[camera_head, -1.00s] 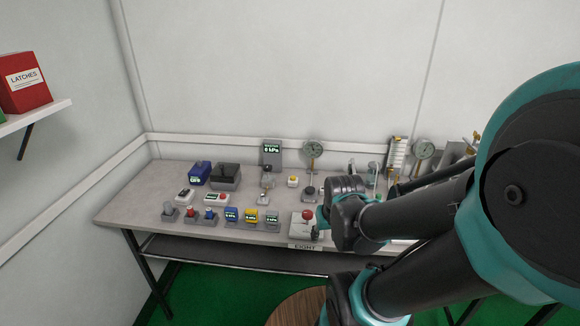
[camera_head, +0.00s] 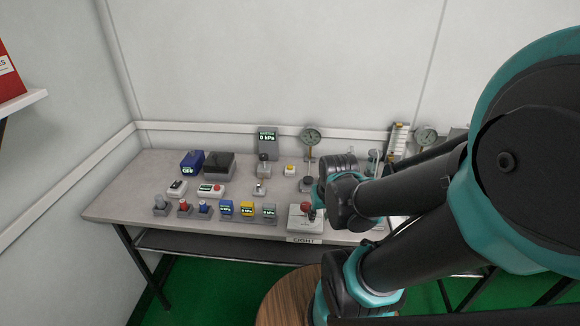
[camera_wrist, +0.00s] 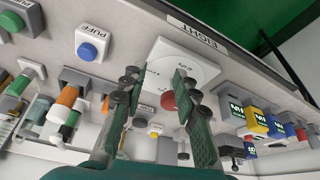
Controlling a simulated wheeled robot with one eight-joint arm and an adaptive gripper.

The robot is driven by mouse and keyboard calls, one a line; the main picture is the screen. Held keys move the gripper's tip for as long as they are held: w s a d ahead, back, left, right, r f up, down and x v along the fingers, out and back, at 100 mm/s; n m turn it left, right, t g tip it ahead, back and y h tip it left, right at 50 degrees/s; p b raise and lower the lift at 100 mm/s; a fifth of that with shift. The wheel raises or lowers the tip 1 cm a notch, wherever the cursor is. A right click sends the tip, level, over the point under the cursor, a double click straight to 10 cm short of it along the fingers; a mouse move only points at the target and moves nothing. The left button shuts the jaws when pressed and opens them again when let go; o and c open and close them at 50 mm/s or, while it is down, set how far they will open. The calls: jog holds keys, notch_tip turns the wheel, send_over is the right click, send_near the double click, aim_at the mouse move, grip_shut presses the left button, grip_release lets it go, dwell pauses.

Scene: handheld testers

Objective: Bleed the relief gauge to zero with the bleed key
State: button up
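Two round dial gauges stand on the bench in the head view, one near the middle (camera_head: 312,137) and one at the right (camera_head: 427,138); I cannot tell which is the relief gauge. I cannot make out the bleed key for certain. A white box with a red knob (camera_head: 306,206) stands at the bench's front edge over a label reading EIGHT. In the wrist view my gripper (camera_wrist: 155,78) is open, its fingers apart, with the red knob (camera_wrist: 168,101) showing between them. I see nothing held. My arm hides the bench's right part in the head view.
Blue, yellow and grey handheld testers (camera_head: 248,209) stand in a row left of the white box. A display reading 0 kPa (camera_head: 267,137) stands behind. In the wrist view a blue PUFF button (camera_wrist: 88,50) and orange-handled parts (camera_wrist: 69,96) lie left of my gripper.

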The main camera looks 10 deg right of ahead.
grip_shut()
dwell(1.1)
